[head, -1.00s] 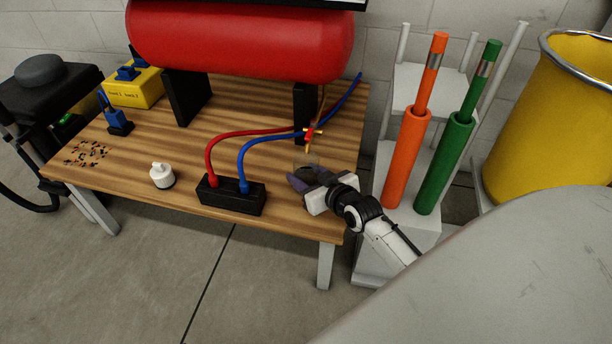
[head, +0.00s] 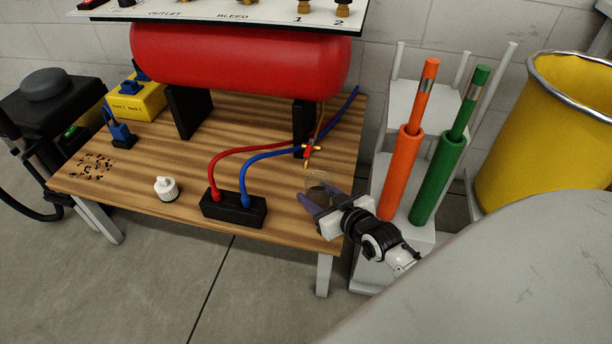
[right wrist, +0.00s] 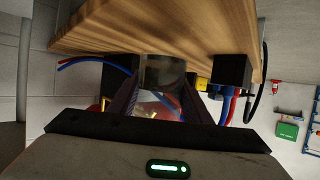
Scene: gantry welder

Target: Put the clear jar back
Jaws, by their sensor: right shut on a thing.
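The clear jar (head: 317,189) is see-through and faint in the head view, near the right end of the wooden bench. My right gripper (head: 322,199) is shut on it, with dark purple fingers at its sides. In the right wrist view the jar (right wrist: 163,72) stands between the fingers of my right gripper (right wrist: 161,98), and hoses show through it. I cannot tell whether the jar touches the bench top. My left gripper is in neither current view.
The wooden bench (head: 130,185) holds a black block (head: 233,209) with red and blue hoses, and a white-capped pot (head: 166,189). A brass drain fitting (head: 311,150) hangs behind the jar under a red tank (head: 240,60). Orange (head: 400,172) and green (head: 438,178) tubes stand to the right.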

